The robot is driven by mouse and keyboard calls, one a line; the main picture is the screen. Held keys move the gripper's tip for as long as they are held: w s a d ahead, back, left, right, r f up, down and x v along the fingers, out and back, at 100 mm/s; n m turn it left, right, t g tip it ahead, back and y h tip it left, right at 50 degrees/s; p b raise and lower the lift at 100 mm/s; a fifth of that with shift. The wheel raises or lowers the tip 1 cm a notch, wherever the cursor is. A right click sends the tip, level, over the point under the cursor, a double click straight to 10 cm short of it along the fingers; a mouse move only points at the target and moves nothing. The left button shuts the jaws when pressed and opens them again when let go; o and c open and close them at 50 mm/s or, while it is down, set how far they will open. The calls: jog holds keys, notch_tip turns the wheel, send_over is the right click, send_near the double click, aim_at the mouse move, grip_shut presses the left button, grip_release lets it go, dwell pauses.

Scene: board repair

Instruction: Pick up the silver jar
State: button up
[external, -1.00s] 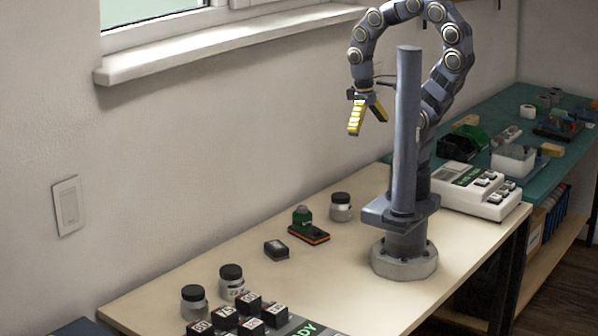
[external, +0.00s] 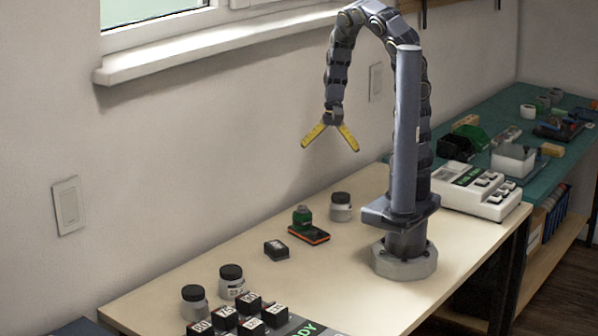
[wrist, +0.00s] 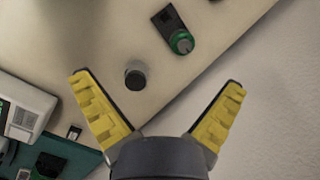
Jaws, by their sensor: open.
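Three small silver-grey jars with black lids stand upright on the pale table; I cannot tell which one the task means. One jar (external: 341,207) is near the wall, left of my base; in the wrist view a jar (wrist: 135,79), seen from above, appears between my fingers. Two more jars stand at the front left, one left (external: 194,303) and one right (external: 231,282). My gripper (external: 330,147) has yellow fingers spread wide; it is empty, pointing down high above the table. The fingers also show in the wrist view (wrist: 158,82).
A green-topped object (external: 303,218) sits on a dark orange-edged device (external: 310,234) beside the near-wall jar. A small black box (external: 276,250) and several black labelled cubes (external: 249,302) lie further left. The wall is close behind. A white keyed device (external: 480,190) stands right.

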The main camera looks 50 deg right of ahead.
aim_at(341, 196)
jog(key=w+d+f+m, duration=0.1)
jog(key=d+f+m, duration=0.2)
jog(key=f, duration=0.1)
jog(key=w+d+f+m+h, duration=0.1)
jog(key=d+f+m, duration=0.1)
jog(key=d+f, duration=0.2)
jog(key=w+d+f+m+h, duration=0.1)
jog(key=d+f+m, duration=0.2)
jog(key=d+f, duration=0.1)
jog(key=shift+w+f+m+t, duration=0.15)
jog(key=shift+w+m+t, duration=0.15)
jog(key=shift+w, duration=0.1)
jog(key=shift+a+f, duration=0.15)
jog(key=shift+f, duration=3.7)
jog(key=c, duration=1.2)
